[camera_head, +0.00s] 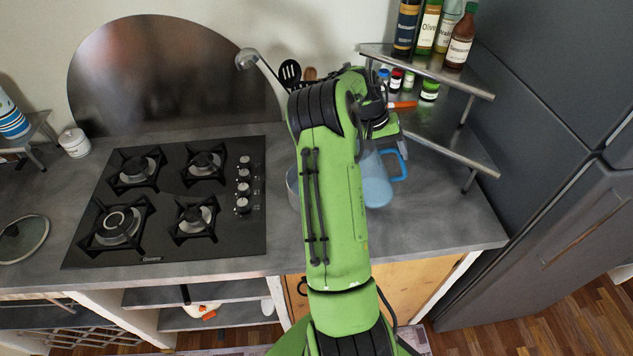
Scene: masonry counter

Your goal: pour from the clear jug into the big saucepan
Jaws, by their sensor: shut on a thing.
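The clear jug (377,188), see-through and bluish with a bright blue handle (402,165), shows just right of my green arm, over the counter right of the hob. It looks roughly upright; its left side is hidden by my arm, and I cannot tell whether it touches the counter. My gripper (386,128) is at the jug's upper part, shut on it; the fingertips are mostly hidden. A grey metal pan wall (292,186) shows left of my arm, probably the big saucepan; most of it is hidden behind the arm.
A black gas hob (228,225) with empty burners lies to the left. A two-tier corner shelf (440,140) with bottles and small jars stands close to the right of my gripper. Utensils (290,72) stand behind my arm. The front right counter (440,220) is clear.

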